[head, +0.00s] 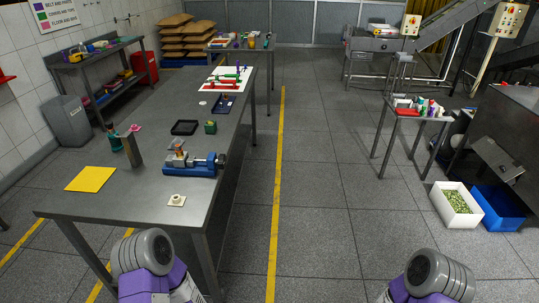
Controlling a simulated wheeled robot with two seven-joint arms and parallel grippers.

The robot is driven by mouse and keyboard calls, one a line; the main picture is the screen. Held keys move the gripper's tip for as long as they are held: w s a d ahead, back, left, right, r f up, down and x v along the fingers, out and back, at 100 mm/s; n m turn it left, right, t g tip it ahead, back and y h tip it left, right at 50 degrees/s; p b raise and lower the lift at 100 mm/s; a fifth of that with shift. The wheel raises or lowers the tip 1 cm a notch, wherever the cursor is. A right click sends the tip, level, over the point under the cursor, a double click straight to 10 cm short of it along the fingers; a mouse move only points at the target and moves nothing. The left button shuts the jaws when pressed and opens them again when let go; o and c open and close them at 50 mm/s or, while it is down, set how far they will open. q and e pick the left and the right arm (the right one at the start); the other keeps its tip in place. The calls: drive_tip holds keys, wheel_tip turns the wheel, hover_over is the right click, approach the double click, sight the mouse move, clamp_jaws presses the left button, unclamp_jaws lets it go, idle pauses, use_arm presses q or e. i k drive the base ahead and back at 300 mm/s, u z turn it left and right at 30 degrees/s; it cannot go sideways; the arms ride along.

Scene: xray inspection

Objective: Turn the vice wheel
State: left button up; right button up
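The blue and grey vice (190,168) stands on the metal table, near its right edge. A small blue round part at the vice's right end (220,160) looks like its wheel, but it is too small to tell its angle. A small orange and grey item (178,150) sits on top of the vice at its left side. Purple and grey links of my two arms show at the bottom edge, well short of the vice. Neither gripper is in view.
The long metal table (130,208) also holds a yellow sheet (90,179), a white square with a round piece (177,200), an upright grey block (132,150), a black tray (185,127) and a green box (210,127).

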sight(221, 161)
drive_tip(key=z, duration=0.5)
drive_tip(key=i, duration=0.75)
drive_tip(key=u, duration=0.5)
drive_tip(key=i, duration=0.7)
drive_tip(key=u, duration=0.7)
